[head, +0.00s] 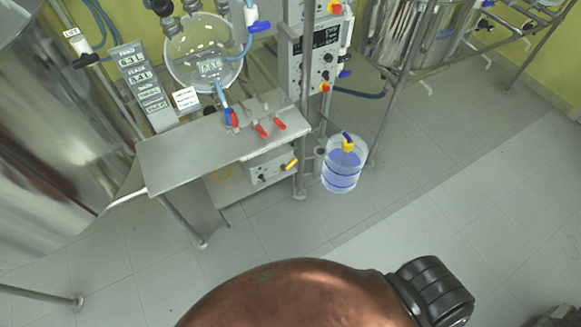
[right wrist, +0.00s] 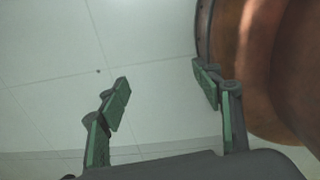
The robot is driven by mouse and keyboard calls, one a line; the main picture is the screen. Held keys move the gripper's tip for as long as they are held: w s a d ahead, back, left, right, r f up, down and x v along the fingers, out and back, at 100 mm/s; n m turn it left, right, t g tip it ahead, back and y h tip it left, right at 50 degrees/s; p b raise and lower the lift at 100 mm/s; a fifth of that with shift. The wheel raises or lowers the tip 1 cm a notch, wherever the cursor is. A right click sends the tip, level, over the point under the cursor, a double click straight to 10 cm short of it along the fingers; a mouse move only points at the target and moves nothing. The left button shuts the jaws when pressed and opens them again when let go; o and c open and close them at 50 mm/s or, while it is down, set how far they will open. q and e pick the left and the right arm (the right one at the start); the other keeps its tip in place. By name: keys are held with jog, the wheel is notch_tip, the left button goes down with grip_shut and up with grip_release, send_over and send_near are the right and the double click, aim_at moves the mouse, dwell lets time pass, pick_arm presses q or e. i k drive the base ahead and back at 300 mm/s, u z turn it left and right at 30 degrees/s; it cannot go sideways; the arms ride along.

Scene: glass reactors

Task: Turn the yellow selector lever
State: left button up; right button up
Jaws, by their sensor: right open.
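The yellow selector lever (head: 291,164) is small and sits on the front of a pale control box (head: 268,171) below the metal bench, in the head view. My right gripper (right wrist: 165,90) shows only in the right wrist view. Its green-padded fingers are wide apart with nothing between them, and floor tiles lie behind. It is away from the lever, which does not show in that view. My left gripper is not in view.
A metal bench (head: 185,153) with red-handled valves (head: 270,127) stands above the control box. A clear container with blue liquid (head: 342,172) stands right of it. A large steel vessel (head: 55,130) is at left. Tiled floor (head: 440,190) is free at right.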

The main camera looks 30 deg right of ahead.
aim_at(282, 167)
jog(key=u, duration=1.1)
jog(key=i, duration=0.4)
jog(key=z, duration=1.7)
